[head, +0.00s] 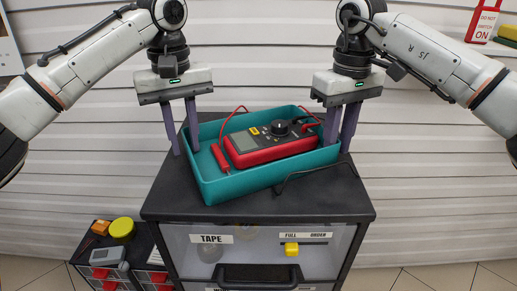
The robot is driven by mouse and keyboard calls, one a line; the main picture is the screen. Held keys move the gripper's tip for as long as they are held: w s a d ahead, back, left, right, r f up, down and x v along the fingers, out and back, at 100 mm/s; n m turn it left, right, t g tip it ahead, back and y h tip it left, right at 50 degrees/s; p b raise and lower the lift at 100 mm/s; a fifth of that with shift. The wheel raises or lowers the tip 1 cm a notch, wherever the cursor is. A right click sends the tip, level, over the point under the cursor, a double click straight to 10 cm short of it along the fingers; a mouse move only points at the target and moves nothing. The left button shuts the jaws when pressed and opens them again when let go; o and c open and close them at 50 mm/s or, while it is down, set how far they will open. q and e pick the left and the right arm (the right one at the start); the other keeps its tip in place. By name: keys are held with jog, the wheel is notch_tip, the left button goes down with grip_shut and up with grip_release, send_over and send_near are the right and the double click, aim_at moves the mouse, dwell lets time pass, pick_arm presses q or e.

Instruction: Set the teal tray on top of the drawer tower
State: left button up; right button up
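The teal tray (262,181) sits on the black top of the drawer tower (328,208), turned at an angle, its near wall close to the front edge. It holds a red multimeter (272,143) with red leads and a red probe (221,157). My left gripper (183,153) points down at the tray's left end, one finger outside the wall and one inside, with a gap between them. My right gripper (338,147) straddles the right end wall the same way, its fingers apart. Contact under the tray is hidden.
A black lead (300,173) hangs over the tray's wall onto the tower top. The tower's front has a TAPE label (212,238) and a yellow tab (291,249). A lower cabinet at left carries a yellow round container (122,229) and small items. A slatted wall stands behind.

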jog(key=shift+r, duration=0.1)
pick_arm(q)
notch_tip(320, 180, up, 12)
jog(key=shift+f, duration=0.15)
pick_arm(e)
notch_tip(320, 180, up, 12)
dwell(0.4)
